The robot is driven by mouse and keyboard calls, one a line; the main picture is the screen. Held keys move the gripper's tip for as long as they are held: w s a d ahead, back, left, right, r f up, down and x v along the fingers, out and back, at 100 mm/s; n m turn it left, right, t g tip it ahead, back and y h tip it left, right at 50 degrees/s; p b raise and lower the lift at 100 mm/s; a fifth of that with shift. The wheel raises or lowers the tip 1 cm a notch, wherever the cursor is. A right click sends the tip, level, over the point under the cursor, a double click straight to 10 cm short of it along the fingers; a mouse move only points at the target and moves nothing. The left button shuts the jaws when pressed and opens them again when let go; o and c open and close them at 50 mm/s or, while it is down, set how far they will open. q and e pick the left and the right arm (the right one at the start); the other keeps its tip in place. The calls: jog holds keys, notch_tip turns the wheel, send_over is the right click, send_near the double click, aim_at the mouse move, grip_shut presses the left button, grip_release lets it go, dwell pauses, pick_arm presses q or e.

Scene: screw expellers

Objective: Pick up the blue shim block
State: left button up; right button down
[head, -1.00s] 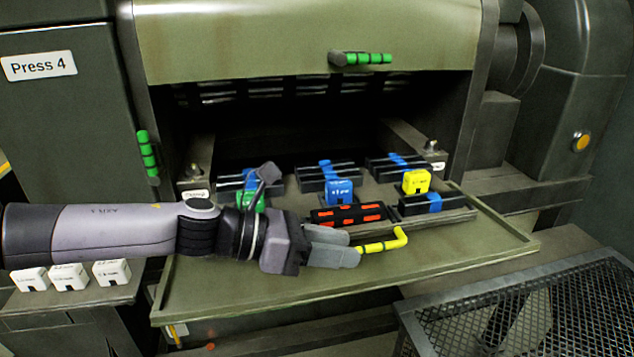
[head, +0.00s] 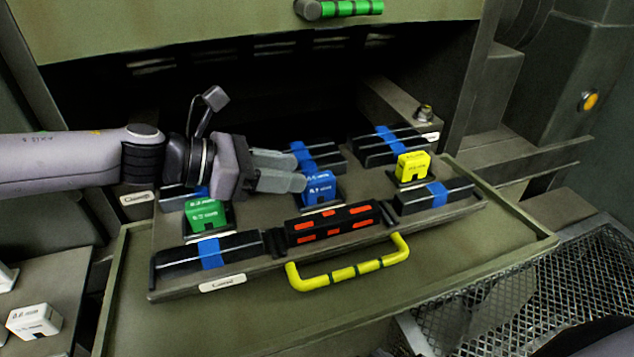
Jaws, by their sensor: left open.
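The blue shim block (head: 320,189) stands on the tray in the press opening, in the middle of the head view, between black bars with blue bands. My left gripper (head: 300,171) comes in from the left with its two grey fingers pointing right. It is open, and its fingertips are at the left side of the blue block and overlap its edge in the picture. I cannot tell whether they touch it. My right gripper is not in view.
A green block (head: 207,213) stands left of the blue one and a yellow block (head: 413,166) right of it. A black and red piece (head: 333,222) and a yellow handle (head: 348,271) are in front. A mesh surface (head: 500,300) lies at lower right.

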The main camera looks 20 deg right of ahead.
aim_at(311, 178)
pick_arm(q)
jog(key=x, duration=0.4)
jog(key=shift+s+f, duration=0.15)
jog(key=shift+d+f, duration=0.25)
jog(key=shift+d, duration=0.35)
jog(key=c, duration=0.7)
